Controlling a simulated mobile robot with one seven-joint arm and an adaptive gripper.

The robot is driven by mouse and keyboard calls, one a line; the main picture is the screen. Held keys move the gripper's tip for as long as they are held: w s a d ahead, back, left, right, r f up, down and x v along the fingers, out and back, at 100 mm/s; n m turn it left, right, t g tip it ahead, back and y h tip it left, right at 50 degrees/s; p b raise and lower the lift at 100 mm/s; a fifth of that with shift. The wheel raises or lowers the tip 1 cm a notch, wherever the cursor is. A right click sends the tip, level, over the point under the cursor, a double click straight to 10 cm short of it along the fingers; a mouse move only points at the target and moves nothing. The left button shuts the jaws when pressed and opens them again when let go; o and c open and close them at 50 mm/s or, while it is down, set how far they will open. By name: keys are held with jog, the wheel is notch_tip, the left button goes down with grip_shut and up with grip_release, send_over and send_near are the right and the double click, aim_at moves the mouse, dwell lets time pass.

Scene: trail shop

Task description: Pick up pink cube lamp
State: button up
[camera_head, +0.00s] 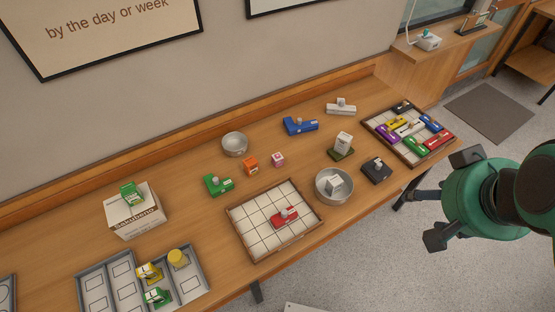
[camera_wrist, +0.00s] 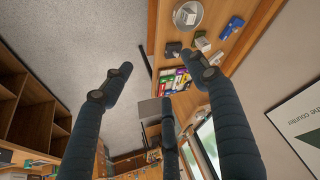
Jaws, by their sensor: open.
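The pink cube lamp (camera_head: 278,159) is a small pink block with a lighter top. It stands upright on the wooden counter in the head view, just right of an orange block lamp (camera_head: 250,166). I cannot make it out in the wrist view. My gripper (camera_head: 440,198) is at the right of the head view, off the counter's front edge and well away from the pink lamp. Its dark fingers are spread and empty, as the wrist view (camera_wrist: 160,78) also shows.
Near the pink lamp are a green lamp (camera_head: 218,185), an empty metal bowl (camera_head: 235,145) and a blue lamp (camera_head: 300,126). In front are a gridded tray (camera_head: 247,235) with a red lamp and a metal bowl (camera_head: 346,196) holding a white cube. A tray (camera_head: 373,119) of colored pieces stands right.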

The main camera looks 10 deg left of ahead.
jog(key=shift+w, duration=0.1)
jog(key=shift+c, duration=0.3)
jog(key=n+g+y+b, duration=0.2)
jog(key=n+y+b, duration=0.15)
jog(key=n, duration=0.45)
send_over(278, 157)
jog(key=s+d, duration=0.4)
notch_tip(278, 157, down, 34)
jog(key=f, duration=0.1)
jog(key=shift+w+a+r+h+b, duration=0.1)
jog(key=shift+a+r+h+b, duration=0.15)
jog(key=shift+h+b, duration=0.1)
jog(key=shift+b+x, duration=0.8)
jog(key=shift+x, duration=3.5)
jog(key=shift+a+f, duration=0.1)
